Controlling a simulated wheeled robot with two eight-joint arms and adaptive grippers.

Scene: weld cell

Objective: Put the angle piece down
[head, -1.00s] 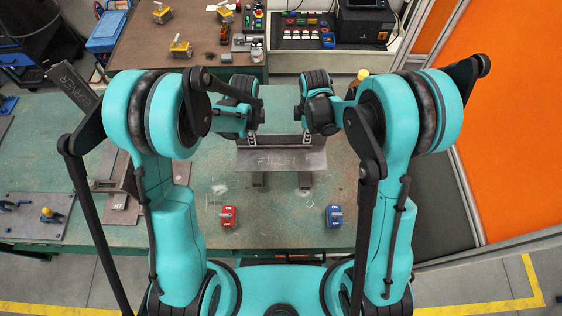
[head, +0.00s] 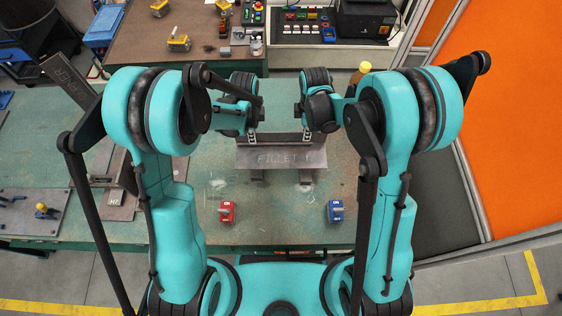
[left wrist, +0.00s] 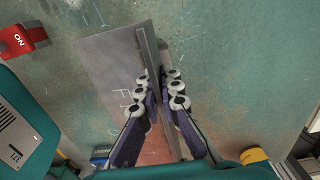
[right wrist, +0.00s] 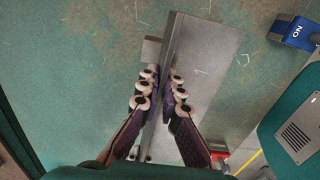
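The angle piece (head: 280,157) is a grey steel angle with a flat flange marked "FILLET 1" and an upright flange. It lies level over two dark bars (head: 257,176) on the green table; I cannot tell whether it touches them. My left gripper (left wrist: 160,77) has its fingers on both sides of the upright flange at the left end, closed against it. My right gripper (right wrist: 161,77) is closed on the same flange at the right end.
A red block (head: 227,212) and a blue block (head: 335,211) stand on the green table (head: 280,220) nearer me. A fixture plate (head: 32,212) is at the left. A yellow-capped bottle (head: 361,73) is behind my right wrist. A brown bench (head: 150,45) stands behind.

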